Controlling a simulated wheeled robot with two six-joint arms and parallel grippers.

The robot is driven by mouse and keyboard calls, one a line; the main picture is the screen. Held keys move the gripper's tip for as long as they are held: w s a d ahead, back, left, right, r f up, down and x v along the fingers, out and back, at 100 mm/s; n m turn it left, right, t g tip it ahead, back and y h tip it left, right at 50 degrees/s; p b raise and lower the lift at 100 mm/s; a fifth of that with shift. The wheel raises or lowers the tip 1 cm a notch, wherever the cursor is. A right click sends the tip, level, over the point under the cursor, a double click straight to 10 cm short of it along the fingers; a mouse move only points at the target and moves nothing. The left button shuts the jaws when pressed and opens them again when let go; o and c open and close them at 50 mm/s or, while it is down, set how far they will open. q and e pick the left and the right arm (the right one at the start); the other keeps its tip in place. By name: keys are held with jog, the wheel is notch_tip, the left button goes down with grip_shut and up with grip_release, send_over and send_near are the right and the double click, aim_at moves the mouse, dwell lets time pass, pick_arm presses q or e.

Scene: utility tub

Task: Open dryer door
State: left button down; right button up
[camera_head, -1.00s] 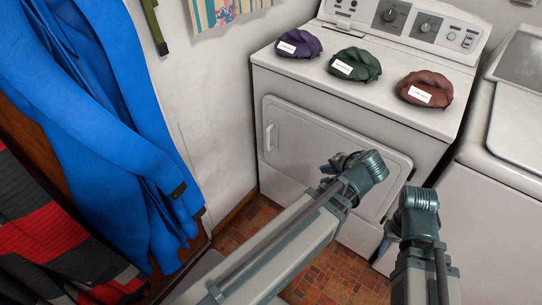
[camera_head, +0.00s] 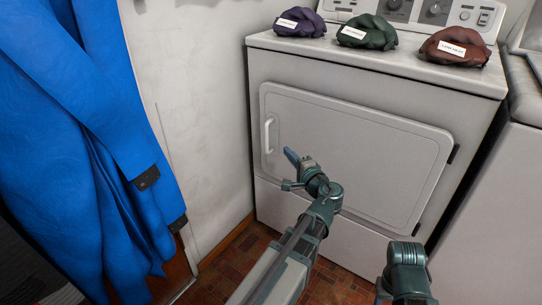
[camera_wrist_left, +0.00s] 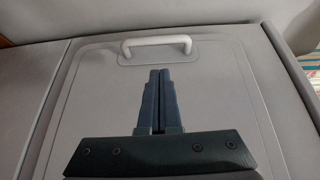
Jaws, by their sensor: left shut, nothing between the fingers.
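The dryer door (camera_head: 350,150) is a light grey rounded panel on the front of the white dryer, and it is shut. Its white handle (camera_head: 268,135) is at the door's left edge. My left gripper (camera_head: 290,157) is in front of the door, a little right of and below the handle. In the left wrist view its two dark fingers (camera_wrist_left: 159,75) are together and empty, pointing at the handle (camera_wrist_left: 157,44), with a small gap between. The door (camera_wrist_left: 215,110) fills most of that view. My right arm shows at lower right, but its gripper is not in view.
Three wrapped bundles, purple (camera_head: 300,22), green (camera_head: 367,32) and brown (camera_head: 454,46), with white labels sit on the dryer top. A blue garment (camera_head: 95,130) hangs at left. Another white machine (camera_head: 495,200) stands at right. Tiled floor (camera_head: 225,275) lies before the dryer.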

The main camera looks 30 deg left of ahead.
aim_at(275, 139)
pick_arm(q)
jog(key=shift+w+a+f, duration=0.1)
jog(key=shift+a+f, duration=0.2)
jog(key=shift+w, duration=0.1)
jog(key=x, duration=1)
jog(key=shift+r, duration=0.2)
